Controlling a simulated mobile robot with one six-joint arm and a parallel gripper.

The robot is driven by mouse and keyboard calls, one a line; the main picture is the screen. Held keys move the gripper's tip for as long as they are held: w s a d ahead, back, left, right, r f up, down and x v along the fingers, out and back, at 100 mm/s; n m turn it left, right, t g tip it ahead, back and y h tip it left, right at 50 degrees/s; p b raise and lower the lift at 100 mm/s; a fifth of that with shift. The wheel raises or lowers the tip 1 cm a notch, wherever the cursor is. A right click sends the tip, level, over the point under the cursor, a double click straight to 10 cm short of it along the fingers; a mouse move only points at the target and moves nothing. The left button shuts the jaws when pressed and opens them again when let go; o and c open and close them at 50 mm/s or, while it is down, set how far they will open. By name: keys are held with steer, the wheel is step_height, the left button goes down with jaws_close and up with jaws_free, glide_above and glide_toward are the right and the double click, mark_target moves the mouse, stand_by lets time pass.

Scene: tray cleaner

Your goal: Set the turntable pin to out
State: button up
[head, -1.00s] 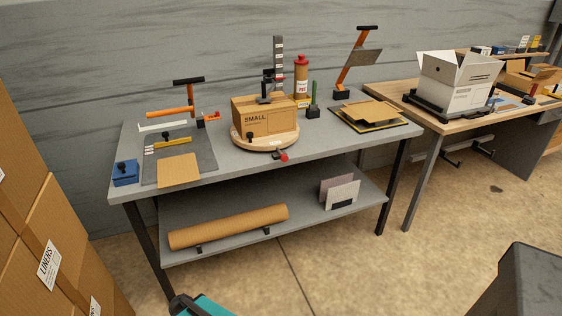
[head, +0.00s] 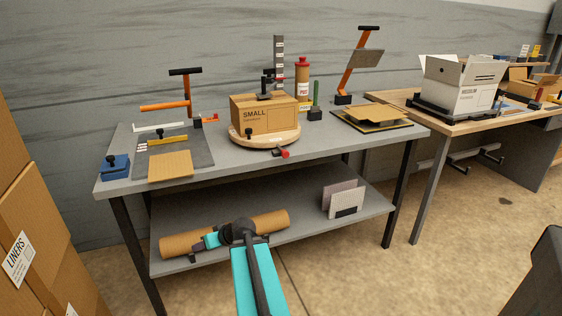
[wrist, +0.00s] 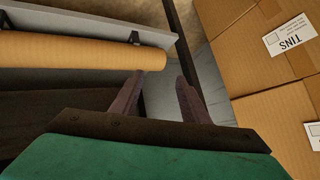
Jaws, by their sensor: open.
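The turntable (head: 258,141) is a round wooden disc on the grey bench, with a small brown box (head: 263,117) marked SMALL on it. The turntable pin (head: 283,153) shows as a red knob on a dark mount at the disc's front right edge. I cannot tell from its size here whether it is in or out. My gripper (head: 197,245) is low in front of the bench, near the lower shelf and well below and left of the pin. In the wrist view my gripper (wrist: 160,78) has its two fingers apart with nothing between them. The pin is not in the wrist view.
A cardboard roll (head: 262,223) lies on the lower shelf; it also shows in the wrist view (wrist: 90,53). Stacked cartons (head: 35,225) stand at the left. The bench top (head: 222,160) is bare between the cardboard sheet (head: 170,166) and the turntable.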

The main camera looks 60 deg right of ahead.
steer(key=s+d+r+m+t+h+b, duration=0.1)
steer(key=d+r+h+b, duration=0.15)
steer(key=d, duration=0.35)
steer(key=s+d+r+t+h+b, duration=0.1)
steer(key=s+d+r, duration=0.1)
steer(key=d+r, duration=0.3)
steer(key=m+t+h+b, duration=0.2)
steer(key=t+h+b, duration=0.1)
steer(key=h+b, duration=0.5)
glide_toward(281, 149)
steer(key=v, duration=0.4)
steer(key=shift+d+r, duration=0.15)
steer(key=shift+r, duration=0.05)
steer(key=shift+w+d+r+p, duration=0.1)
steer(key=shift+w+p, duration=0.1)
steer(key=shift+p, duration=0.35)
steer(key=shift+f+p+x, duration=0.2)
steer(key=shift+p+x, duration=2.5)
steer(key=shift+x, duration=4)
steer(key=shift+f, duration=0.2)
